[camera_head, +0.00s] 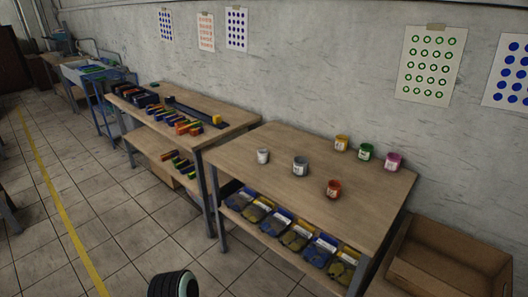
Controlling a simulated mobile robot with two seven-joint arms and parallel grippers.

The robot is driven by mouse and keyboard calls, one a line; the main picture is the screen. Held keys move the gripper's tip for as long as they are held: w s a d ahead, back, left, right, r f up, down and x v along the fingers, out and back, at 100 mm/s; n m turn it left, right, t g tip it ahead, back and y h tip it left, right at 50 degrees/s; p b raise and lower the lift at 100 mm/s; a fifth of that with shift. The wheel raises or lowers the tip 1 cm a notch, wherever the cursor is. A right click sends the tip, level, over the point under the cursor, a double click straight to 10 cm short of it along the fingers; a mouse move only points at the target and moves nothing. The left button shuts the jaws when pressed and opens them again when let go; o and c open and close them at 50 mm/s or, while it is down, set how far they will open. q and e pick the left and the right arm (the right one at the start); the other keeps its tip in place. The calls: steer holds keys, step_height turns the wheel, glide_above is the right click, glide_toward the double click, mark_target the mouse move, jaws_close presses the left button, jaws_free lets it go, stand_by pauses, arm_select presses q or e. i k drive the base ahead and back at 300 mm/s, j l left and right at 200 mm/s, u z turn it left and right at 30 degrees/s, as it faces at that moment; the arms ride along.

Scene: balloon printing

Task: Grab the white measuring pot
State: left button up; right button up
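A small white pot (262,156) stands upright near the left end of the wooden table (290,220). A grey pot (300,166) stands close to its right. Neither of my grippers can be seen, and nothing touches the white pot.
An orange-red pot (333,189) stands nearer the front edge. Yellow (341,144), green (365,152) and pink (393,162) pots stand toward the wall. Trays (296,235) fill the lower shelf. Another table (180,100) holds coloured blocks. An open cardboard box (448,262) is at right.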

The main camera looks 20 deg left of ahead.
mark_target(263, 156)
steer(key=i+j, duration=0.15)
steer(key=j, duration=0.2)
steer(key=i+j+z, duration=0.15)
steer(key=i+j, duration=0.2)
steer(key=j, duration=0.35)
steer(key=i+j+z, duration=0.15)
steer(key=j, duration=0.2)
steer(key=i+j, duration=0.15)
steer(key=j, duration=0.2)
steer(key=i+j+z, duration=0.15)
steer(key=j, duration=0.2)
